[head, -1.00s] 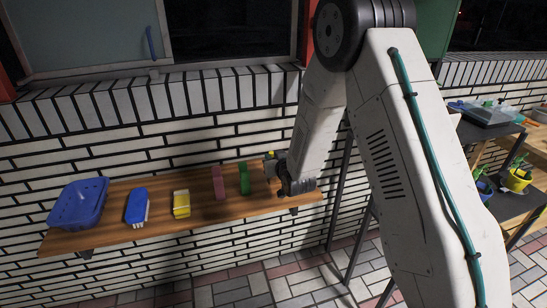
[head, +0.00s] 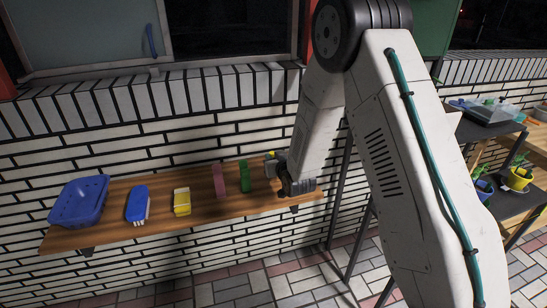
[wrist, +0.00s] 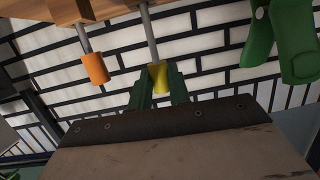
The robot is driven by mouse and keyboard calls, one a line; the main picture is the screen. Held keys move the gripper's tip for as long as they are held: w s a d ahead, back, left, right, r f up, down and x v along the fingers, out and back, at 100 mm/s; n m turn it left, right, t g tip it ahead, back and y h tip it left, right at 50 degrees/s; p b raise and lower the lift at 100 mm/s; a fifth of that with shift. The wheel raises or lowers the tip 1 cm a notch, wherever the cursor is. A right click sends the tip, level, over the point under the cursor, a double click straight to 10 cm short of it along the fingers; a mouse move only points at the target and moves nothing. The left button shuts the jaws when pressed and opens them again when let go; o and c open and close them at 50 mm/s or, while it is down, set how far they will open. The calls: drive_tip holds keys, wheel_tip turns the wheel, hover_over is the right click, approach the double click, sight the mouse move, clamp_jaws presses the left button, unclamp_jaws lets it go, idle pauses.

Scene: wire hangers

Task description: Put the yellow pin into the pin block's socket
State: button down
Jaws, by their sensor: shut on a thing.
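The yellow pin (wrist: 158,78) has a yellow grip and a thin metal shaft. In the wrist view my gripper (wrist: 160,90) is shut on the yellow grip, with a green finger on each side. The shaft points to the top of the picture, towards a wooden block (wrist: 125,2). Its tip is at the frame edge, so I cannot tell whether it is in a socket. An orange pin (wrist: 95,69) stands beside it, its shaft meeting a wooden part (wrist: 65,10). In the head view my gripper (head: 272,160) is at the shelf's right end, mostly hidden by my wrist.
The wooden shelf (head: 110,233) holds a blue basket (head: 78,201), a blue brush (head: 138,203), a yellow brush (head: 182,201), a pink item (head: 219,181) and a green item (head: 244,176). Green handles (wrist: 292,40) are close on the right in the wrist view. A brick wall stands behind.

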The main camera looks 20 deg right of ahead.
drive_tip(key=shift+f, duration=0.25)
drive_tip(key=shift+f, duration=0.3)
drive_tip(key=shift+f, duration=0.6)
drive_tip(key=c, duration=1.2)
unclamp_jaws()
drive_tip(key=shift+c, duration=0.2)
drive_tip(key=shift+s, duration=0.1)
drive_tip(key=shift+v, duration=1.35)
drive_tip(key=shift+r, duration=0.1)
